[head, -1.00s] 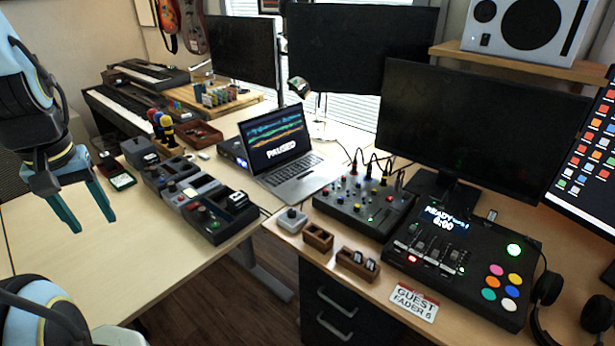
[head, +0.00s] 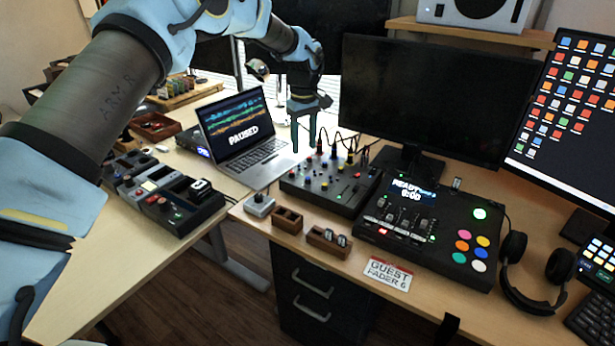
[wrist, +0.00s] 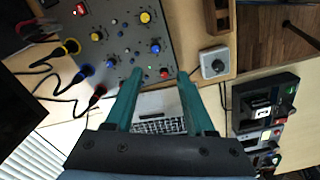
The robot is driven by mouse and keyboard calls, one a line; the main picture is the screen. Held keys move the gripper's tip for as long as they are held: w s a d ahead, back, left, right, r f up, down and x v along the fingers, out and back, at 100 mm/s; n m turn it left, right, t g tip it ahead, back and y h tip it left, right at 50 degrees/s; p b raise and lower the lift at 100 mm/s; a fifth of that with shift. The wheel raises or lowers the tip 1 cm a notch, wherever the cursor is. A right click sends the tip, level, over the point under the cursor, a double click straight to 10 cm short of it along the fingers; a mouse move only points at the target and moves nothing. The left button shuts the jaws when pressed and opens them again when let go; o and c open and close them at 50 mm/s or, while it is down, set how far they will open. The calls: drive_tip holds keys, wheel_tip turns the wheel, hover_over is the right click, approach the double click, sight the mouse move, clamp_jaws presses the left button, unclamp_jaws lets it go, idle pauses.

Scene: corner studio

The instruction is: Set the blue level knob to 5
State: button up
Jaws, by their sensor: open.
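The black mixer (head: 345,196) stands on the right desk and carries several coloured knobs. In the wrist view the mixer's panel (wrist: 122,30) fills the top left. A blue knob (wrist: 155,47) shows there below a yellow knob (wrist: 145,17), with other small blue knobs to the left. I cannot tell which blue one is the level knob, nor read any setting. My gripper (head: 303,147) is open and empty above the mixer's back left side, fingers pointing down. In the wrist view my gripper (wrist: 160,75) has its fingertips apart near the blue knob, not around it.
A small grey box with a knob (head: 259,203) sits left of the mixer. The laptop (head: 241,135) stands behind left. Cables rise from the mixer's back edge by a dark monitor (head: 435,100). A black fader console (head: 425,235) stands to the right.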

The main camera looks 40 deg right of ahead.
sight(308, 178)
drive_tip(key=f+p, duration=0.1)
drive_tip(key=f, duration=0.2)
drive_tip(key=f+p, duration=0.1)
drive_tip(key=f, duration=0.3)
drive_tip(key=f+p, duration=0.1)
drive_tip(key=f, duration=0.3)
drive_tip(key=shift+s+d+p, duration=0.3)
drive_tip(key=shift+d+p, duration=0.05)
drive_tip(key=shift+d, duration=0.05)
clamp_jaws()
